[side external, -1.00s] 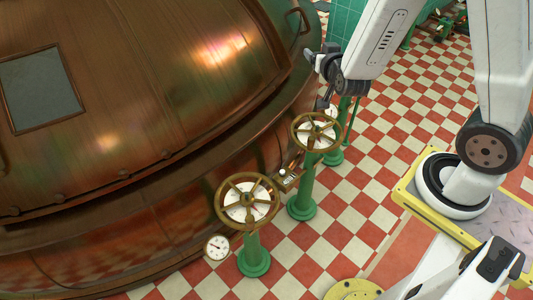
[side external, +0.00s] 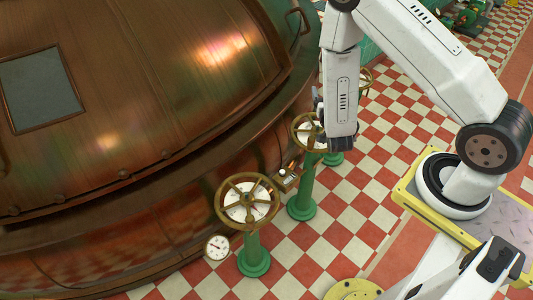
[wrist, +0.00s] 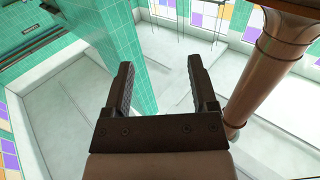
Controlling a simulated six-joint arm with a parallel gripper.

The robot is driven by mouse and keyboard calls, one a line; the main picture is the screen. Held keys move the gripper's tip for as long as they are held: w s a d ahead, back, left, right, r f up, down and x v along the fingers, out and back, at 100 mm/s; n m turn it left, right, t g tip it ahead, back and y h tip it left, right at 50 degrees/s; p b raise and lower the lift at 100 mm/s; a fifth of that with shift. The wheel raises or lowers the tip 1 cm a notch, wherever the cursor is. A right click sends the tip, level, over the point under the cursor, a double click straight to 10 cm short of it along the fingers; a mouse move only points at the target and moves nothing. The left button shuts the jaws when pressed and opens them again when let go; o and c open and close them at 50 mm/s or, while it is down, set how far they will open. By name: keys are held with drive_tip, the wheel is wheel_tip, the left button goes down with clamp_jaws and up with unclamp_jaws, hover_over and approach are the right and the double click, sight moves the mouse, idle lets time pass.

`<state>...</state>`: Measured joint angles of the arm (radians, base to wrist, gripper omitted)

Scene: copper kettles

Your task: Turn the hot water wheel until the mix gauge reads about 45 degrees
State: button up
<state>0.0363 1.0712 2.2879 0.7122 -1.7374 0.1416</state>
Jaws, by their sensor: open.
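Brass handwheels stand on green pedestals beside the copper kettle: a front wheel (side external: 247,202), a middle wheel (side external: 306,131) and a far wheel (side external: 366,80). White dials show under the front and middle wheels. My forearm hides part of the middle and far wheels. I cannot tell which wheel is the hot water one. A small round white gauge (side external: 217,247) sits low left of the front wheel, its reading too small to tell. My gripper (wrist: 160,70) is open and empty in the wrist view. In the side view it is mostly hidden behind my forearm, near the middle wheel.
The copper kettle (side external: 150,110) fills the left side. A small brass fitting (side external: 287,177) sits between the front and middle wheels. The checkered floor (side external: 390,150) is open right of the pedestals. The wrist view shows a copper pipe (wrist: 268,65) and tiled walls.

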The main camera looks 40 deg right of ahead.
approach(310, 138)
drive_tip(key=w+d+f, duration=0.2)
drive_tip(key=d, duration=0.1)
drive_tip(key=shift+w+d+f, duration=0.15)
drive_tip(key=shift+w, duration=0.15)
drive_tip(key=shift+x, duration=3.95)
clamp_jaws()
